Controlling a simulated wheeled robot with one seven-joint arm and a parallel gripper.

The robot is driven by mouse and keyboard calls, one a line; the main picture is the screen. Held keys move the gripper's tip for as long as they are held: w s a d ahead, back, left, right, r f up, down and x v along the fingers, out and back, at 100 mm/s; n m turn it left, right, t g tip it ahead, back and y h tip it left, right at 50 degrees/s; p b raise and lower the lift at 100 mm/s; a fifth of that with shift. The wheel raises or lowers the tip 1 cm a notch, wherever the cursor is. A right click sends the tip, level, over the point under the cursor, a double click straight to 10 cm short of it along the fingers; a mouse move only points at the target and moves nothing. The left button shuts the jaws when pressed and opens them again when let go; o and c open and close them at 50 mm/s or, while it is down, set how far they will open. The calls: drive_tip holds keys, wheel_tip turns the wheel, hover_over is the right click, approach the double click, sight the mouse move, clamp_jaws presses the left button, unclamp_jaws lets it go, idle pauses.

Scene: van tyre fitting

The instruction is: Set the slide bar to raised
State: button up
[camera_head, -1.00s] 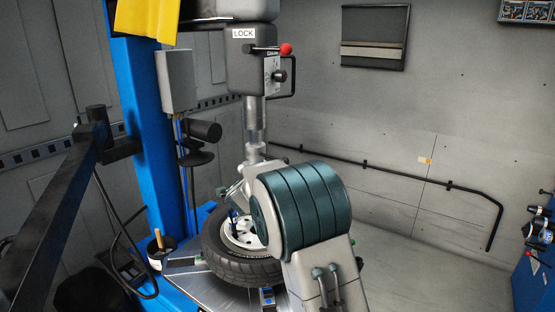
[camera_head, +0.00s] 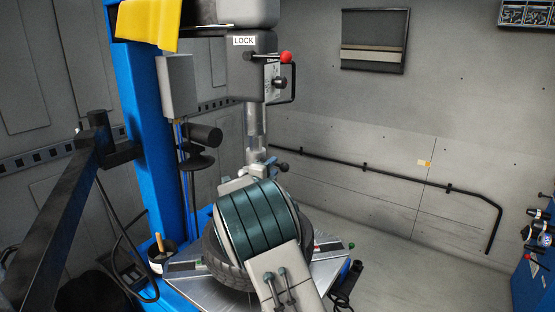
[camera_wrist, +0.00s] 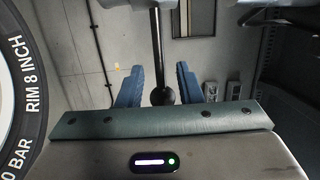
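The silver vertical slide bar (camera_head: 255,127) comes down from the grey head box marked LOCK (camera_head: 244,41) and ends just above the tyre. A lever with a red knob (camera_head: 286,57) sits on that box. In the wrist view, a dark rod ending in a black ball knob (camera_wrist: 162,97) lies between the two blue fingers of my gripper (camera_wrist: 157,86). The fingers stand apart, with a small gap seen on each side of the ball. In the head view my arm hides my fingers and much of the tyre (camera_head: 232,271).
The blue column (camera_head: 149,120) and a grey box (camera_head: 175,84) stand left of the slide bar. A black arm (camera_head: 70,205) is at far left. Floor at right is open.

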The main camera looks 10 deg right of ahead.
drive_tip(key=p+x, duration=0.1)
drive_tip(key=x, duration=0.3)
drive_tip(key=shift+w+d, duration=0.25)
drive_tip(key=shift+w, duration=0.1)
drive_tip(key=shift+r, duration=0.1)
clamp_jaws()
